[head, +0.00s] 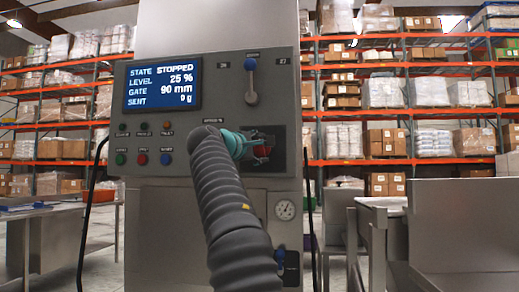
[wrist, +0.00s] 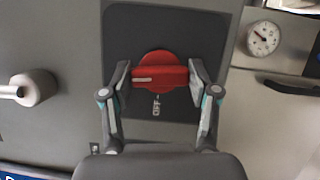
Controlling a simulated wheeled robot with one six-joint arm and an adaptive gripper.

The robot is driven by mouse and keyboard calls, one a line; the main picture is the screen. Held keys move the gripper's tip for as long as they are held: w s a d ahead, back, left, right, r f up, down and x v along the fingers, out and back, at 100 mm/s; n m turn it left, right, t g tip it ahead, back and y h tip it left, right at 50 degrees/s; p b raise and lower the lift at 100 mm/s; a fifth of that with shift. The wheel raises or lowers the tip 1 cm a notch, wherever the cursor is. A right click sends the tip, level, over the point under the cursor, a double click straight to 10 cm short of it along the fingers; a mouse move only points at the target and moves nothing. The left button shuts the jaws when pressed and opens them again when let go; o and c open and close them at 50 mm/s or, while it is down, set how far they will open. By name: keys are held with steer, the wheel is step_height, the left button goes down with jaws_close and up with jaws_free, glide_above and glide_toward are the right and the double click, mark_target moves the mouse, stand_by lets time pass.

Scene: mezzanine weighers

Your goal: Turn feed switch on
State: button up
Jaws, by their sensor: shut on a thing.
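The feed switch is a red rotary knob (wrist: 160,70) on a dark plate (wrist: 205,30); in the head view the red knob (head: 262,151) shows only partly behind my arm and gripper. A white line on its bar points left in the wrist view. An OFF label (wrist: 156,105) is just below the knob there; any other label is not visible. My gripper (wrist: 161,78) is shut on the knob, one finger at each end of the bar. The gripper also shows in the head view (head: 252,150). The display (head: 163,86) reads STOPPED, level 25 %, gate 90 mm, sent 0 g.
A blue-tipped lever (head: 251,80) is above the switch. Several coloured buttons and lamps (head: 142,159) are at left on the panel. A round gauge (head: 285,209) is below right. Steel tables (head: 375,204) stand to the right, with pallet racks behind.

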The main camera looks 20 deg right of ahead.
steer(key=shift+f, duration=0.1)
stand_by(0.4)
steer(key=o, duration=1.2)
steer(key=shift+c, duration=0.2)
steer(key=v, duration=1.2)
steer(key=shift+c, duration=0.2)
